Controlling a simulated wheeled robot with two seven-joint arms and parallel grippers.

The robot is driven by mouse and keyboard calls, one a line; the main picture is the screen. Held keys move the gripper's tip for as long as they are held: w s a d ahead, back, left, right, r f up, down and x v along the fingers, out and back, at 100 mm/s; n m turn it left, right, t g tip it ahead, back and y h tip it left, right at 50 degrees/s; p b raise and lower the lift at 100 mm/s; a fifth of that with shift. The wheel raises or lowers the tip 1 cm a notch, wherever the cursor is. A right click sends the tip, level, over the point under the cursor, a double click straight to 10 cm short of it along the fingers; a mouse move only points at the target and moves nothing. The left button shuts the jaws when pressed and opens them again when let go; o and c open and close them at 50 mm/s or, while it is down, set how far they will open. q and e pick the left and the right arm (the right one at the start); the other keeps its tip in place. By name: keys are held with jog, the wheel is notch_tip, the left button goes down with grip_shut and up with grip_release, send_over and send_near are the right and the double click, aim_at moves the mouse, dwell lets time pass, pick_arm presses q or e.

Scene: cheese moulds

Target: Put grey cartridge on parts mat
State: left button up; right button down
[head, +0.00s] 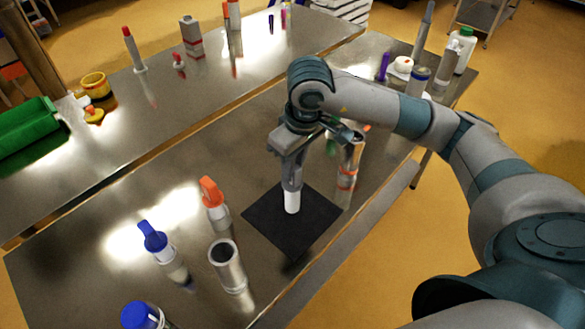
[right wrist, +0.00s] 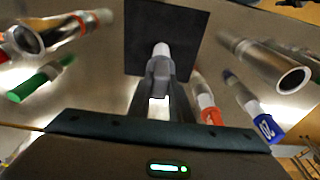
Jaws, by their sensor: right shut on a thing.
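The grey cartridge (head: 292,202) has a white lower body and a grey upper part. It stands upright over the black parts mat (head: 262,214). My right gripper (head: 291,180) is shut on its grey upper part from above. In the right wrist view, the cartridge (right wrist: 161,52) points away from the fingers, in front of the mat (right wrist: 190,25). I cannot tell whether its lower end touches the mat. The mat is otherwise bare. My left gripper is not in view.
An orange-capped cartridge (head: 214,205), a blue-capped cartridge (head: 160,246) and an open metal cylinder (head: 229,268) stand left of the mat. Another metal cylinder (head: 347,180) stands close behind it to the right. A green bin (head: 28,130) sits on the far table.

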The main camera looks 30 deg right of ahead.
jog(key=shift+f+p, duration=0.35)
jog(key=shift+f, duration=0.65)
jog(key=shift+f+b, duration=0.1)
jog(key=shift+b, duration=0.3)
jog(key=c, duration=1.6)
grip_release()
